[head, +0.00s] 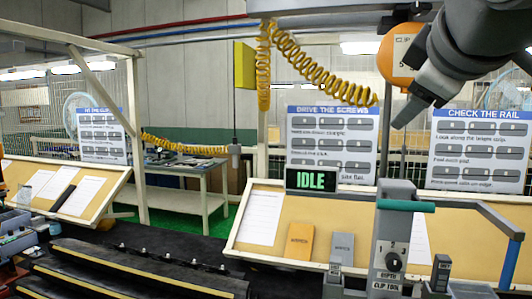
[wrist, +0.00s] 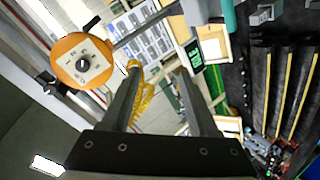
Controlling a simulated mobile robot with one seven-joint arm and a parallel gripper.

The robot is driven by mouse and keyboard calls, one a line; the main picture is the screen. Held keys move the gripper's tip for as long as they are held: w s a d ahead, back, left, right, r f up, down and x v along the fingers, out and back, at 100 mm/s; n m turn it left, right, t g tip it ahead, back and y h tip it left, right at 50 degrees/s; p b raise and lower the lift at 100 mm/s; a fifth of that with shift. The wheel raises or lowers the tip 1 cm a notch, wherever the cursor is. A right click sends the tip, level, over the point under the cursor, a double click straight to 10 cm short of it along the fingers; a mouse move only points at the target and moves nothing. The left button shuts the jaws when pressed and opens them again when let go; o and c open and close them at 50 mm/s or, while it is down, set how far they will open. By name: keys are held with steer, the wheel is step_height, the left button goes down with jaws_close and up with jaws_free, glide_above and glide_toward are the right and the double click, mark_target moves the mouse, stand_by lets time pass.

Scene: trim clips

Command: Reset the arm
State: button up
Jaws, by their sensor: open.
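My gripper (wrist: 158,76) is open and empty in the wrist view, its two dark fingers apart with a coiled yellow hose showing behind the gap. In the head view my gripper (head: 409,112) hangs at the upper right, raised well above the bench and in front of the wall signs. Its far finger is hard to make out there.
An orange round hanging unit (head: 396,56) is close beside my arm, also in the wrist view (wrist: 82,61). A yellow coiled hose (head: 310,68) hangs left. Below stand an IDLE display (head: 311,180), a clip tool (head: 392,247) and slanted boards (head: 262,219). Black rails (head: 130,272) lie lower left.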

steer(key=s+a+f+m+g, duration=0.2)
steer(key=s+f+m, duration=0.1)
steer(key=f, duration=0.9)
steer(key=s+a+f+m+g+y, duration=0.1)
steer(key=s+a+f+m+g, duration=0.1)
steer(key=f, duration=1)
steer(key=s+a+f+m+g+y, duration=0.1)
steer(key=s+f, duration=0.5)
steer(key=f, duration=0.7)
steer(key=a+m+g, duration=0.1)
steer(key=m+g, duration=0.1)
steer(key=m, duration=0.1)
steer(key=shift+g, duration=0.4)
